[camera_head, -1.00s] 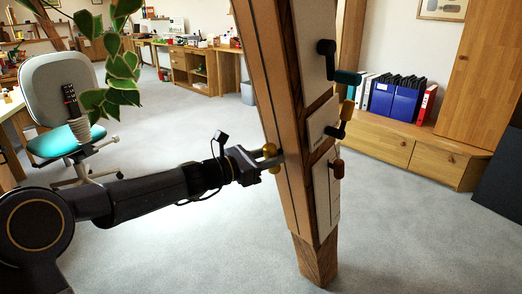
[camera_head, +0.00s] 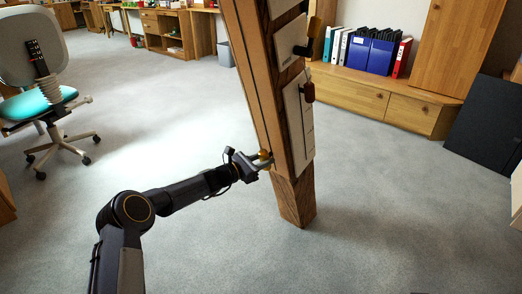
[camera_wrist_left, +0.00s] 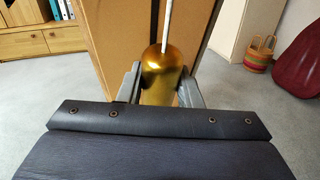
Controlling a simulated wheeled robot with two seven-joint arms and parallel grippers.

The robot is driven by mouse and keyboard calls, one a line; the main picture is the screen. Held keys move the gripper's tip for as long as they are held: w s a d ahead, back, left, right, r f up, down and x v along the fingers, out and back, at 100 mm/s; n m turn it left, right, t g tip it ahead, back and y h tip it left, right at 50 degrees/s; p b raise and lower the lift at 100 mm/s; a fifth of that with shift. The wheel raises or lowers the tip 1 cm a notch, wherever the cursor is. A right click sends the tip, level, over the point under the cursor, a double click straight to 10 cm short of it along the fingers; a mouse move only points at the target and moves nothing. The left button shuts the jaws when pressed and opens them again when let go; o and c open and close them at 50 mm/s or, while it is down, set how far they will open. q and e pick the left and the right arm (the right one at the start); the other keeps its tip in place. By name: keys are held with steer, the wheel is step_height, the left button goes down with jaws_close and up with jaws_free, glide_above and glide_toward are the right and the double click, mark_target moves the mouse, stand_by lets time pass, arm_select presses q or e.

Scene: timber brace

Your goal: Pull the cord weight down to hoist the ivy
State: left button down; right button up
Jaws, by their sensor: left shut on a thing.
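The cord weight (camera_wrist_left: 165,75) is a shiny brass piece on a pale cord (camera_wrist_left: 167,22) that runs up from its top in the left wrist view. My left gripper (camera_wrist_left: 160,88) is shut on it, one finger on each side. In the head view my left gripper (camera_head: 262,162) holds the brass weight (camera_head: 264,154) low against the left face of the timber post (camera_head: 295,200), near the foot of its panelling. The ivy is out of the head view now. My right gripper is not in view.
A swivel chair (camera_head: 40,100) stands at the left. A low wooden cabinet (camera_head: 375,100) with binders stands behind. Much of the grey floor (camera_head: 150,130) is clear.

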mark_target(265, 170)
arm_select(q)
steer(key=shift+w+d+f+b, duration=0.15)
steer(key=shift+w+f+b, duration=0.1)
steer(key=shift+f, duration=0.7)
steer(key=shift+w+d+f+b, duration=0.1)
steer(key=shift+d+f+b, duration=0.1)
steer(key=shift+f, duration=0.7)
steer(key=c, duration=1.1)
jaws_free()
steer(key=shift+f, duration=0.1)
steer(key=shift+o, duration=0.3)
steer(key=shift+r, duration=0.2)
steer(key=shift+s+a+r, duration=0.1)
steer(key=shift+s+a, duration=0.05)
steer(key=shift+a, duration=0.2)
steer(key=p+v, duration=0.2)
steer(key=v, duration=0.5)
steer(key=shift+p, duration=0.4)
